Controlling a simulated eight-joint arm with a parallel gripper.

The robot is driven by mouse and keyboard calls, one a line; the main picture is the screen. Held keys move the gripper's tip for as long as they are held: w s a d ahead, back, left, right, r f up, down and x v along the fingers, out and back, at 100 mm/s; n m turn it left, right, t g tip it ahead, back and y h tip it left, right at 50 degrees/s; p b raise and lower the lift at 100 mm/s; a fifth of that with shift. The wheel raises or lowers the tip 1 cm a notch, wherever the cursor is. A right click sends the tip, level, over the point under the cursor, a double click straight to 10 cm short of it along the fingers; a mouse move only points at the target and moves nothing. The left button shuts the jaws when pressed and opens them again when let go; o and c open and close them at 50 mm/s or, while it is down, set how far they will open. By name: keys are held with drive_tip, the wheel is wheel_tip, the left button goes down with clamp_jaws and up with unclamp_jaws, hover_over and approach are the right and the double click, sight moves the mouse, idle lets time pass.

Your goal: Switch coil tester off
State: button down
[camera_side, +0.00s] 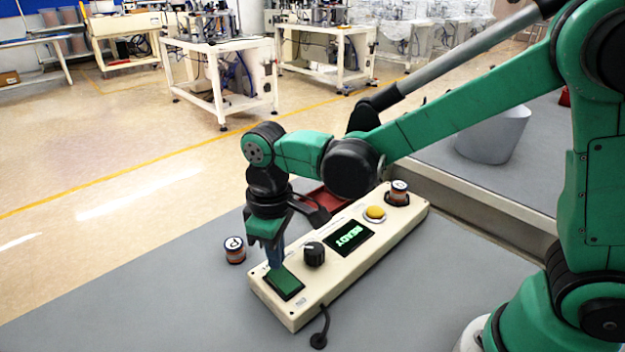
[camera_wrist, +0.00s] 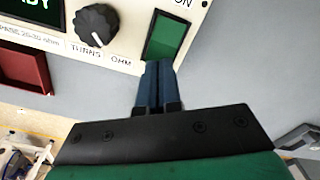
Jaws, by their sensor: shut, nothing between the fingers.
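The coil tester (camera_side: 330,288) is a long cream box lying on the grey table, with its display (camera_side: 349,238) lit and reading READY. Its green rocker switch (camera_side: 287,283), in a black frame, is at the near left end; it also shows in the wrist view (camera_wrist: 167,37), with an "ON" label beside it. My gripper (camera_side: 275,264) points down at the switch's edge, its blue fingers shut and empty. In the wrist view the fingertips (camera_wrist: 158,66) meet the lower edge of the switch; I cannot tell whether they touch it.
A black knob (camera_side: 314,253), a yellow button (camera_side: 376,212) and a coil (camera_side: 399,191) in a holder sit along the tester. Another coil (camera_side: 235,250) stands on the table to the left. A red tray (camera_side: 331,199) lies behind the tester.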

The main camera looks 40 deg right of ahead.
sight(279, 272)
drive_tip(key=shift+f, duration=1)
idle(0.4)
drive_tip(key=shift+r, duration=3.5)
drive_tip(key=d+m+t, duration=0.1)
drive_tip(key=d, duration=0.1)
drive_tip(key=s+d+r+t, duration=0.1)
drive_tip(key=d, duration=0.1)
drive_tip(key=s+d+r+m+t, duration=0.1)
drive_tip(key=d, duration=0.1)
drive_tip(key=shift+m+y, duration=0.3)
drive_tip(key=s+d+m+t, duration=0.3)
drive_tip(key=d+t, duration=0.1)
drive_tip(key=d, duration=0.2)
drive_tip(key=shift+f, duration=0.15)
